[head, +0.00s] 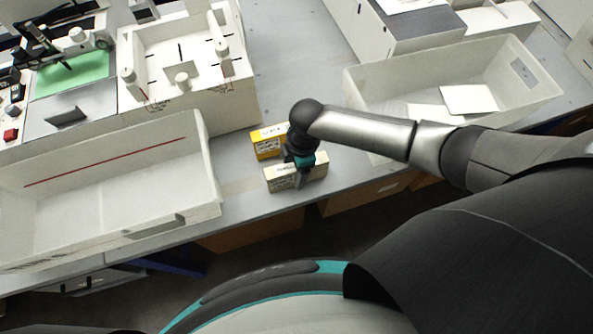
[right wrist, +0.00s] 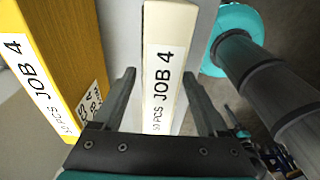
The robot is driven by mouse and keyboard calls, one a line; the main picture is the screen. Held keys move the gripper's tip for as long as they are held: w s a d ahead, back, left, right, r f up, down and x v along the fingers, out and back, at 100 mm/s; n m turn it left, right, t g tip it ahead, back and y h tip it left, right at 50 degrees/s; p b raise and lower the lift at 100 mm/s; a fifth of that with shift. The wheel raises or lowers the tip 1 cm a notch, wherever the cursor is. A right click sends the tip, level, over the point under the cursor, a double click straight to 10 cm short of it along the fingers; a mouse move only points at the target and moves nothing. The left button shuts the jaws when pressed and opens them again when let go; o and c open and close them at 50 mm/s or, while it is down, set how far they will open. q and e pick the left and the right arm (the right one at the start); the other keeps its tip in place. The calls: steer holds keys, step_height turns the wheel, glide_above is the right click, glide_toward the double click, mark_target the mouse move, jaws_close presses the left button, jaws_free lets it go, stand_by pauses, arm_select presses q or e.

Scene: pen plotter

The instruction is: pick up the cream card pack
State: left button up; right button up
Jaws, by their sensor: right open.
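The cream card pack (head: 281,181) stands near the front edge of the grey table. In the right wrist view the cream card pack (right wrist: 174,25) is in the middle, with a white label reading "JOB 4, 50 PCS". My right gripper (head: 301,178) is over the cream pack in the head view and hides part of it. In the right wrist view my right gripper (right wrist: 160,75) is open, with one finger on each side of the pack and gaps visible. My left gripper is not in view.
A yellow card pack (head: 267,142), also labelled JOB 4 (right wrist: 70,35), stands just behind the cream one. White open trays stand left (head: 212,185) and right (head: 362,105). A white machine (head: 190,100) stands behind left. Bare table (head: 285,50) lies between.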

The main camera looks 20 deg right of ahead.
steer(key=shift+f, duration=0.35)
steer(key=shift+c, duration=0.2)
jaws_close()
steer(key=shift+r, duration=0.1)
